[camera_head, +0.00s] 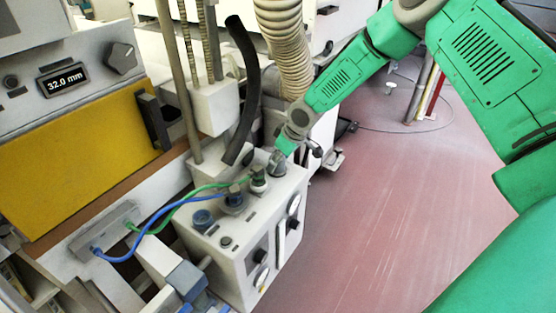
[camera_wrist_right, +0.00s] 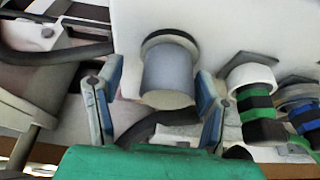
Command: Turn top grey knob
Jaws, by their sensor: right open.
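The grey knob (camera_head: 277,163) stands at the back right of the top of the white control box (camera_head: 213,241). In the right wrist view the grey knob (camera_wrist_right: 168,78) is a smooth cylinder on a dark ring. My right gripper (camera_head: 284,149) is at the knob, its fingers partly hidden in the head view. In the right wrist view the gripper (camera_wrist_right: 158,70) is open, with one blue-grey fingertip on each side of the knob. A gap shows on the left; the right fingertip is close to the knob, and contact cannot be told. My left gripper is not in view.
Green and blue hose fittings (camera_head: 236,199) stand beside the knob on the box top. A black hose (camera_head: 245,95) rises behind it, near a ribbed beige duct (camera_head: 284,45). A yellow panel (camera_head: 85,150) is at left. The red floor (camera_head: 400,220) at right is clear.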

